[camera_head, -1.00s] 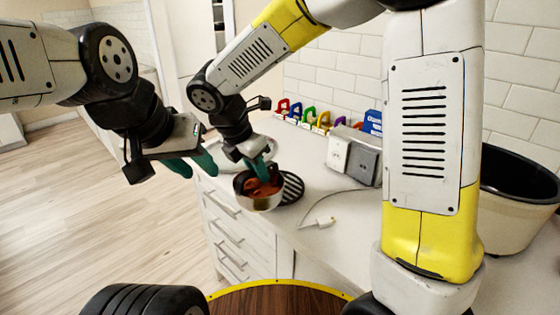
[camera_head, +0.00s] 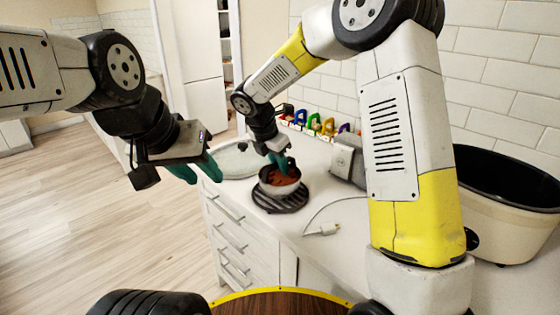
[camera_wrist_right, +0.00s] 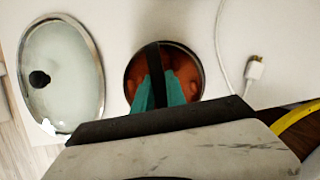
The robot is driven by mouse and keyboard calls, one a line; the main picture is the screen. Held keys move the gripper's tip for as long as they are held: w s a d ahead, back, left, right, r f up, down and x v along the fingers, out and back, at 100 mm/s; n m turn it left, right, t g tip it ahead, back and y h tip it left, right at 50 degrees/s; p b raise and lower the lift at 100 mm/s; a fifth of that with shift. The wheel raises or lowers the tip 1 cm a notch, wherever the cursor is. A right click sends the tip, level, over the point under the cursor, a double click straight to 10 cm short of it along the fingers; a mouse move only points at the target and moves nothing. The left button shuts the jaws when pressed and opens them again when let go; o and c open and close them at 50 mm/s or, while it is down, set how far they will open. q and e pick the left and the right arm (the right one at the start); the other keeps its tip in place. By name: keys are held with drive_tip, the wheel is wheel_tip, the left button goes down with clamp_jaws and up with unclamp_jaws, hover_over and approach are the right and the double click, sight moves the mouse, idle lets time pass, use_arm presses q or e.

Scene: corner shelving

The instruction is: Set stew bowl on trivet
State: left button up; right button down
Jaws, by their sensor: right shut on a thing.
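The stew bowl (camera_head: 279,189), light-sided with reddish-brown stew, is over the middle of the round black slatted trivet (camera_head: 290,207) on the counter. It looks level; I cannot tell for sure whether its base touches the trivet. The wrist view shows the bowl's rim (camera_wrist_right: 201,75) around the teal fingers (camera_wrist_right: 158,92). My left gripper (camera_head: 197,171) is open and empty, left of the counter in the air.
A glass lid (camera_head: 238,161) with a black knob lies left of the bowl. A white cable with a plug (camera_head: 325,230) lies to the right. A grey box (camera_head: 347,158) and coloured clips (camera_head: 313,123) stand along the wall.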

drive_tip(key=shift+f, duration=0.2)
drive_tip(key=c, duration=1.4)
unclamp_jaws()
drive_tip(key=shift+f, duration=0.15)
drive_tip(key=shift+o, duration=0.2)
